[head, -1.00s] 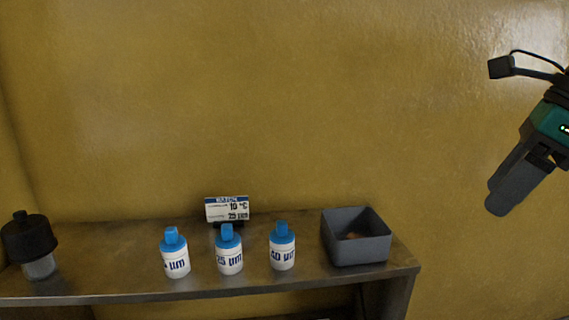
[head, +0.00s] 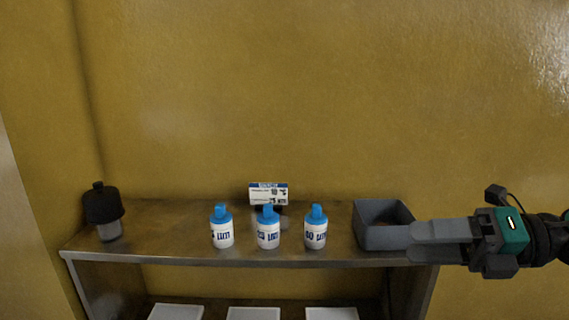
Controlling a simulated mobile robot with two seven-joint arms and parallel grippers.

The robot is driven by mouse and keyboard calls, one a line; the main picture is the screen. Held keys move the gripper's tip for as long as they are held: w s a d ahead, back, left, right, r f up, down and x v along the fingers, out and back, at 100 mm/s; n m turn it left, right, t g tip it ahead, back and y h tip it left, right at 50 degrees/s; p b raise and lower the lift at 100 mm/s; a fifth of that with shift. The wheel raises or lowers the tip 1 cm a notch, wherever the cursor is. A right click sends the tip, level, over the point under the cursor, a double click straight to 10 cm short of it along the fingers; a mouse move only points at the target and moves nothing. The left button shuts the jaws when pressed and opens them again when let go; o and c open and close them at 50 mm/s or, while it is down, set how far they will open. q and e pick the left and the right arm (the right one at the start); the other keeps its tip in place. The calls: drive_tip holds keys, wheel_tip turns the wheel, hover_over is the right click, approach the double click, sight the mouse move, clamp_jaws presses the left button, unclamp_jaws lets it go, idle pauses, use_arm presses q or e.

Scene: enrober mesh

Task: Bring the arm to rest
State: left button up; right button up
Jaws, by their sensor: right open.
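My right gripper (head: 412,241) comes in from the right edge of the head view, lying level and pointing left. Its fingers are open, seen side-on, with nothing visible between them. The fingertips overlap the right front part of the grey bin (head: 377,236) in the picture; I cannot tell whether they touch it. My left gripper is not in view.
Three white bottles with blue caps (head: 222,227) (head: 268,228) (head: 316,228) stand on the metal shelf (head: 180,250). A small sign (head: 268,192) is behind them. A black-topped jar (head: 103,209) stands at left. White trays (head: 253,313) lie below. The yellow wall is behind.

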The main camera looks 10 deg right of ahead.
wheel_tip(320, 180, down, 18)
drive_tip(key=w+m+t+h, duration=0.2)
drive_tip(key=m+t+h, duration=0.7)
drive_tip(key=m, duration=1.4)
drive_tip(key=s+a+f+m+g+h, duration=0.2)
drive_tip(key=s+f+m, duration=0.4)
drive_tip(key=f, duration=0.3)
drive_tip(key=s+a+f+m+g+h, duration=0.1)
drive_tip(key=s+a+f+m, duration=0.3)
drive_tip(key=f, duration=0.6)
drive_tip(key=shift+s+m+g+h, duration=0.4)
drive_tip(key=shift+s+m+g, duration=0.1)
drive_tip(key=shift+s+m, duration=0.6)
